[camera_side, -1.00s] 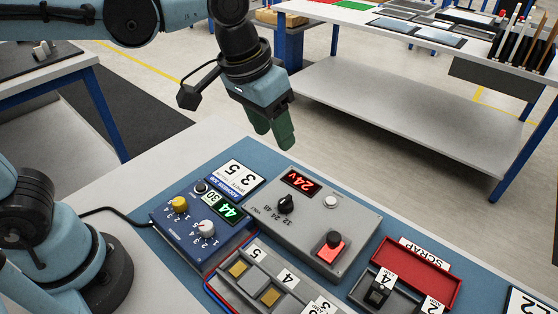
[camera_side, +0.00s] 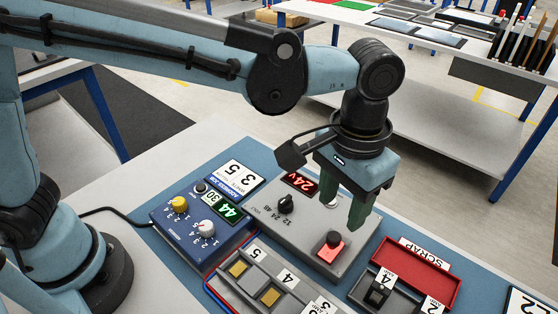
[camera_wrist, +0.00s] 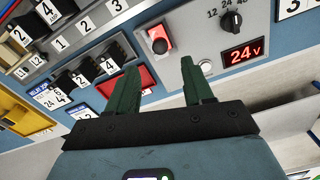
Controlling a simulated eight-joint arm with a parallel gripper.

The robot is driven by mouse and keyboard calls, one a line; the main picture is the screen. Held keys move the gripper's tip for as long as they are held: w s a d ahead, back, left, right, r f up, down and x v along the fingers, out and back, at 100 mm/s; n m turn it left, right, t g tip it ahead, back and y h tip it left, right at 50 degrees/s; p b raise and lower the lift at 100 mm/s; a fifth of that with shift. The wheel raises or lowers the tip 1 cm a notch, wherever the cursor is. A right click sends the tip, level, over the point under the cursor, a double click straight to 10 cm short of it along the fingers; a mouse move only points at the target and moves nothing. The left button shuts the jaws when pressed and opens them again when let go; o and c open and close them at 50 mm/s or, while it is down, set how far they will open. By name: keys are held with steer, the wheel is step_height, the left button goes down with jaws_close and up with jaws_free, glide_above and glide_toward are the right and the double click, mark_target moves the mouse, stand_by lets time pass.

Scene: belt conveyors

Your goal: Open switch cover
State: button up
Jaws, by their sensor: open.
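A grey control box (camera_side: 300,225) carries a red part with a black knob-like piece (camera_side: 331,247), which looks like the switch and its cover; I cannot tell whether the cover is shut. The red part also shows in the wrist view (camera_wrist: 157,36), ahead of and between my fingers. My gripper (camera_side: 343,214) is open and empty, its green fingers pointing down over the box. In the wrist view my gripper (camera_wrist: 158,66) has its fingers spread wide and apart from the red part. A round white button (camera_wrist: 206,66) lies near one fingertip.
The box also has a black rotary dial (camera_side: 286,204) and a red 24V display (camera_side: 298,182). A blue meter box (camera_side: 203,225) stands to its left.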

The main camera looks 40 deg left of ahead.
mark_target(335, 235)
step_height(335, 235, down, 7)
steer(key=shift+f, duration=0.15)
steer(key=shift+c, duration=0.3)
jaws_close()
stand_by(0.3)
